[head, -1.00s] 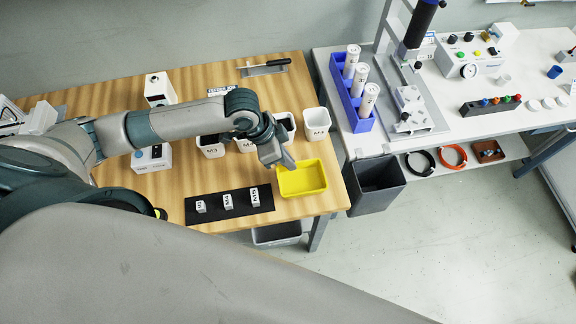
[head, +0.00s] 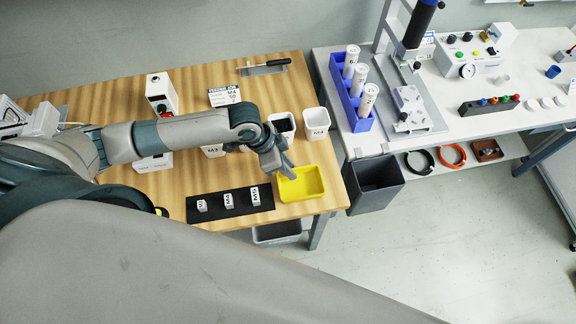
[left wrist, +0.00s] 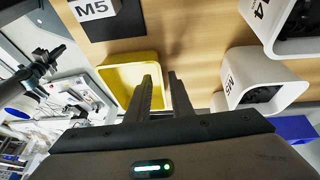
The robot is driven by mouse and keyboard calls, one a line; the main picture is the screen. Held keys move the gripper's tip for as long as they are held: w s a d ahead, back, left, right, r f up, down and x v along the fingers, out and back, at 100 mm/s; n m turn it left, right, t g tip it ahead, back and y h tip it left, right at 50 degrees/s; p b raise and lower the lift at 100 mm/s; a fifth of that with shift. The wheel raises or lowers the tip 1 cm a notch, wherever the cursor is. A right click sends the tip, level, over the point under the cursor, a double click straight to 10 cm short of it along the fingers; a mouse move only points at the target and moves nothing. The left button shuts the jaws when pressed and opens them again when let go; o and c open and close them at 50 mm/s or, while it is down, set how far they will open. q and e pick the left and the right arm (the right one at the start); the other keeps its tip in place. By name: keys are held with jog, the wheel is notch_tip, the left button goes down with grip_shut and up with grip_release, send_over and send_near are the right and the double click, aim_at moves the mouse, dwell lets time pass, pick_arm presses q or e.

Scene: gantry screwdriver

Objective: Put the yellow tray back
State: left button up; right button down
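The yellow tray (head: 303,197) looks empty and sits at the front right corner of the wooden table, right of a black strip. It also shows in the left wrist view (left wrist: 115,75), behind the fingertips. My left gripper (head: 287,168) is at the tray's back left side in the head view. In the left wrist view its two fingers (left wrist: 161,80) stand apart, with a gap between them and the tray's edge near the tips. I cannot tell whether they touch the tray. My right gripper is not in view.
The black strip (head: 240,208) holds small labelled blocks. White labelled bins (head: 316,123) stand behind the tray. A dark grey bin (head: 377,190) hangs beside the table's right edge. A blue rack (head: 345,100) with white tubes stands on the right-hand bench.

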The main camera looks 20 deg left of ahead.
pick_arm(q)
jog(key=b+v, duration=0.2)
jog(key=v, duration=1)
dwell(0.6)
